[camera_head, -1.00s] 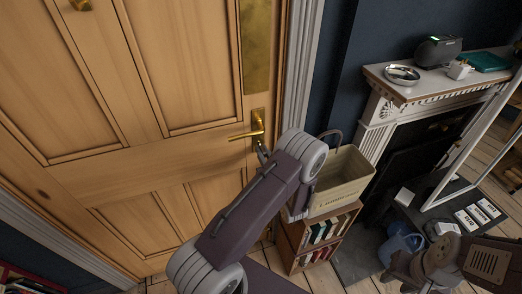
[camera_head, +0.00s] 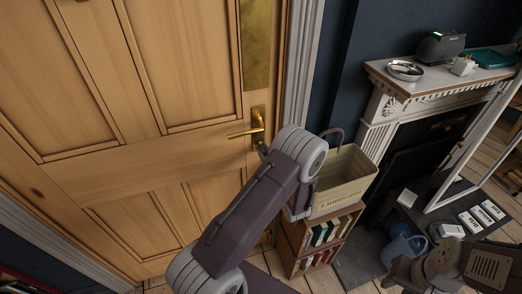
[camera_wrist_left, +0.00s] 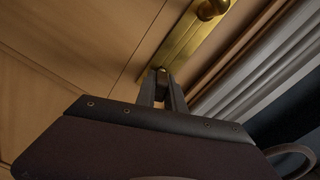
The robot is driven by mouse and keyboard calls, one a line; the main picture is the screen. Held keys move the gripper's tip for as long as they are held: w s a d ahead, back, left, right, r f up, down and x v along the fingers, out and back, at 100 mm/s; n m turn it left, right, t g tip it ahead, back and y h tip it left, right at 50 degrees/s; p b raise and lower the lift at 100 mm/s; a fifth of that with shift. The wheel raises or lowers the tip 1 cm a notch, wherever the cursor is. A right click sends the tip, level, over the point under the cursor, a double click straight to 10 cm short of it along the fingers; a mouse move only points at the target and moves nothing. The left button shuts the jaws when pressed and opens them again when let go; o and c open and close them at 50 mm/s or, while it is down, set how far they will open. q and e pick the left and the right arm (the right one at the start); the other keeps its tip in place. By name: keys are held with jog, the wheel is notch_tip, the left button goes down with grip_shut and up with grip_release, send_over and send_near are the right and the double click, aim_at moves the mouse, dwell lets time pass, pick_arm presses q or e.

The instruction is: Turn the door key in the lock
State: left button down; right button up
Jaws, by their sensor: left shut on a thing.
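The wooden door (camera_head: 130,120) is shut in the head view, with a brass lever handle (camera_head: 246,131) on a brass plate at its right edge. In the left wrist view the brass plate (camera_wrist_left: 190,45) runs diagonally, with the round base of the handle (camera_wrist_left: 212,8) at the top. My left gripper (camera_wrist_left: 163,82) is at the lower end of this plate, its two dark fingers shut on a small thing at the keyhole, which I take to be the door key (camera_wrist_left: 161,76). The key is mostly hidden by the fingers. In the head view my left arm covers the gripper.
A cream basket (camera_head: 343,180) stands on a small bookcase (camera_head: 318,243) right of my left arm. A white fireplace mantel (camera_head: 440,75) holds a dish and other objects. A blue watering can (camera_head: 400,245) stands on the floor by the hearth.

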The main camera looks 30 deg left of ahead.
pick_arm(q)
jog(key=shift+w+d+f+n+b, duration=0.1)
jog(key=shift+f+n+b, duration=0.15)
jog(key=shift+n+b, duration=0.6)
jog(key=n+b, duration=0.2)
jog(key=shift+w+n, duration=0.1)
jog(key=shift+n, duration=0.25)
jog(key=shift+r+n, duration=0.25)
jog(key=shift+n, duration=0.05)
jog(key=shift+b, duration=0.3)
jog(key=shift+f+n+b, duration=0.15)
jog(key=shift+n+b, duration=0.35)
jog(key=shift+b, duration=0.2)
jog(key=n+b, duration=0.2)
jog(key=b, duration=0.1)
jog(key=n+b, duration=0.1)
jog(key=shift+w+d+n, duration=0.15)
jog(key=shift+w+n, duration=0.1)
jog(key=shift+n, duration=0.05)
jog(key=shift+r+b, duration=0.25)
jog(key=shift+b, duration=0.1)
